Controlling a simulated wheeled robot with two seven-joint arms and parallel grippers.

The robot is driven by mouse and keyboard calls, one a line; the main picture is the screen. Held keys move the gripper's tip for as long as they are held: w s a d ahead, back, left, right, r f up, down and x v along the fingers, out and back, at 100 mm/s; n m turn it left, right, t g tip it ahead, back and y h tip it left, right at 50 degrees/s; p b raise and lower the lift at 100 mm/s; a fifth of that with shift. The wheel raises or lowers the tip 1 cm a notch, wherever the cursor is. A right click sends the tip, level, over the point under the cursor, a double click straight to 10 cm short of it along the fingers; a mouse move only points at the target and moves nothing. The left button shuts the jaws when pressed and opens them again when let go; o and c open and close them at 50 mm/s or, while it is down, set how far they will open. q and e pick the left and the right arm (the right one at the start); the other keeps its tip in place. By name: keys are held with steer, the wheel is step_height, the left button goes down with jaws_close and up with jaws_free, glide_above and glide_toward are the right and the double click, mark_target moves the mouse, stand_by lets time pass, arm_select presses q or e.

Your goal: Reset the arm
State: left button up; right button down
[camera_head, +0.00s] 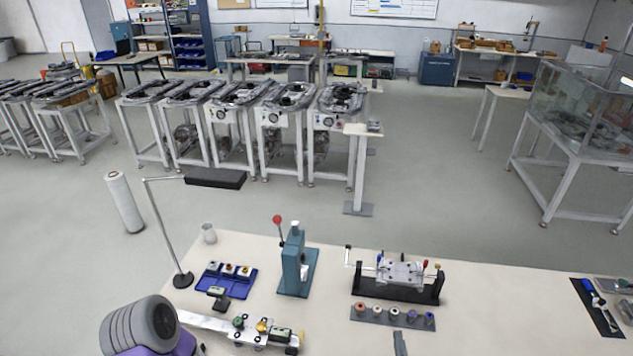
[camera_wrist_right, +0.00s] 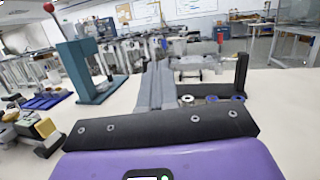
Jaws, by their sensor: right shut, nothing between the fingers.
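My right gripper (camera_head: 400,343) shows at the bottom edge of the head view as a small grey fingertip piece over the table, in front of the row of rings. In the right wrist view its two grey fingers (camera_wrist_right: 156,88) lie side by side, shut and empty, beyond the black and purple gripper body. A grey ribbed and purple part of my left arm (camera_head: 145,325) fills the lower left of the head view. My left gripper is not in view.
The pale table (camera_head: 500,310) holds a teal press (camera_head: 294,263) with a red knob, a clamp fixture (camera_head: 400,275) on a black base, a ring rack (camera_head: 393,316), a blue tray (camera_head: 227,279) and a white rail fixture (camera_head: 215,325).

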steer(key=s+a+f+n+g+y+b, duration=0.1)
steer(key=s+a+n+g+y+b, duration=0.1)
steer(key=a+n+y, duration=0.35)
steer(key=s+a+f+n+g+y+b, duration=0.1)
steer(key=s+a+n+g+y, duration=0.15)
steer(key=a+y, duration=0.5)
steer(key=s+a+f+n+g+y+b, duration=0.3)
steer(key=s+a+f+n+g+b, duration=0.15)
steer(key=s+a+n+g, duration=0.6)
steer(key=s+d+f+n+g+h+b, duration=0.2)
steer(key=s+f+n+g+h+b, duration=0.2)
steer(key=s+f+n+g+h, duration=0.45)
arm_select(q)
step_height(320, 180, down, 17)
steer(key=b, duration=0.5)
steer(key=shift+f+b, duration=0.15)
steer(key=shift+b, duration=0.15)
steer(key=shift+c, duration=0.9)
arm_select(e)
steer(key=d+f+n+t+h, duration=0.3)
steer(key=d+f+n, duration=0.2)
steer(key=d+f, duration=0.2)
steer(key=shift+s+f+n+t+h, duration=0.35)
steer(key=shift+f+n, duration=0.05)
steer(key=shift+f, duration=0.3)
